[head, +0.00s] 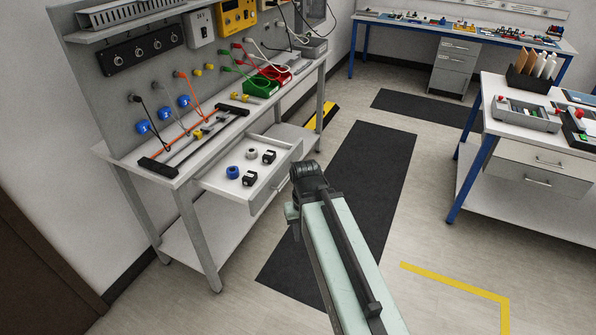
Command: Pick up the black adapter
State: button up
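Two small black pieces with pale markings lie in the open white drawer of the left workbench: one black adapter-like piece (268,157) farther back and another black piece (249,179) nearer the front. I cannot tell from their looks which is the black adapter. A blue ring-shaped piece (233,172) and a grey round piece (251,153) lie beside them. My arm reaches up from the bottom, and its black joint is right of the drawer, apart from these pieces in the picture. My gripper's fingers do not show.
The open drawer (212,184) juts out from the left workbench (172,176), which carries cables, a black-ended rail and red and green bins. A right workbench (550,131) and a back bench (400,24) stand beyond dark floor mats (375,160). Floor between the benches is clear.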

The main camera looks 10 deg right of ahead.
aim_at(269, 155)
jog(key=u, duration=3.4)
jog(key=k, duration=1.9)
jog(key=z, duration=2.25)
jog(key=i, duration=1)
